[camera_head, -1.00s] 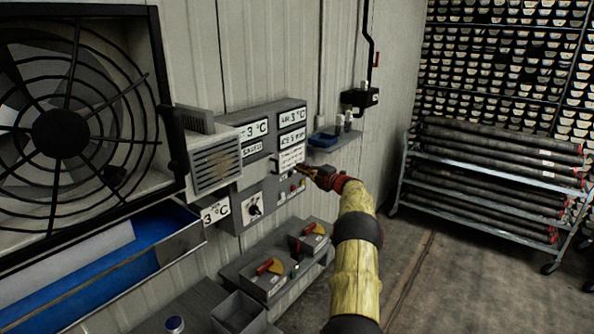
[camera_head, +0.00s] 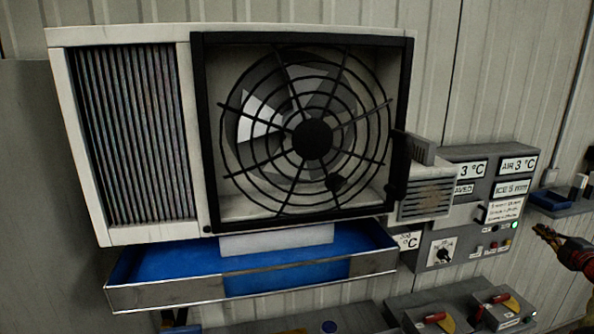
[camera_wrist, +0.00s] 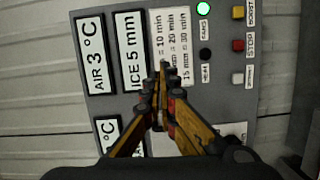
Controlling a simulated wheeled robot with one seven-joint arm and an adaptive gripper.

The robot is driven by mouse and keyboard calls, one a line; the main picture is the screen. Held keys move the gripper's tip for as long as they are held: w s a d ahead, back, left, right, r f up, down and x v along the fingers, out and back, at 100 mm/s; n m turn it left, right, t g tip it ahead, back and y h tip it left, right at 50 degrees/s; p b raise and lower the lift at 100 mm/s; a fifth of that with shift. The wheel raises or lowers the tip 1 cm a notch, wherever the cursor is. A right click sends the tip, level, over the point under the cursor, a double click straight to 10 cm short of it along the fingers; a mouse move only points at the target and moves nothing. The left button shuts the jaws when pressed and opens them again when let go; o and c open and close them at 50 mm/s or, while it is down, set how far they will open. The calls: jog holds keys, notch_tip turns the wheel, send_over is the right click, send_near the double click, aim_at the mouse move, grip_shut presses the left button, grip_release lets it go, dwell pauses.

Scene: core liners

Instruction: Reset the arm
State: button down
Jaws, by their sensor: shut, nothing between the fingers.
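My gripper (camera_head: 540,233) is at the right edge of the head view, just right of the grey control panel (camera_head: 470,215). Only its yellow fingers and a red and dark part behind them show there. In the wrist view my gripper (camera_wrist: 162,80) is shut and empty, fingertips together in front of the panel's white text label (camera_wrist: 172,35). The gap to the panel cannot be judged. The panel carries temperature and ice displays, a green lit lamp (camera_wrist: 204,8), a red button (camera_wrist: 238,45), a yellow button (camera_wrist: 238,12) and a knob (camera_head: 443,252).
A large caged fan unit (camera_head: 312,138) hangs on the wall, with a blue tray (camera_head: 180,293) below it. A vented box (camera_head: 425,192) sits between fan and panel. Switch boxes with red and yellow handles (camera_head: 500,308) stand below the panel. A small shelf (camera_head: 560,207) is at right.

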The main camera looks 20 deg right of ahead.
jog(key=s+d+f+m+g+h, duration=0.6)
jog(key=s+d+f+m+g, duration=0.25)
jog(key=f+m, duration=0.3)
jog(key=s+a+f+m+g, duration=0.2)
jog(key=s+a+m, duration=0.15)
jog(key=a, duration=0.25)
jog(key=s+a+m+g+y+b, duration=0.15)
jog(key=a+y, duration=0.25)
jog(key=a, duration=2.1)
jog(key=a+m+g+y+b, duration=0.3)
jog(key=a+y, duration=0.1)
jog(key=a, duration=2.1)
jog(key=s+a+r+n+t+y+b, duration=0.1)
jog(key=s+a, duration=0.3)
jog(key=a, duration=0.8)
jog(key=s+a+r+n+t+y+b, duration=0.1)
jog(key=s+a+n+b, duration=0.1)
jog(key=a, duration=1.1)
jog(key=s+a+n+t+y+b, duration=0.1)
jog(key=s+a+n+b, duration=0.1)
jog(key=s+a, duration=0.5)
jog(key=shift+a+r+n+t+y+b, duration=0.3)
jog(key=shift+a+r+n+b, duration=0.15)
jog(key=shift+a, duration=2.65)
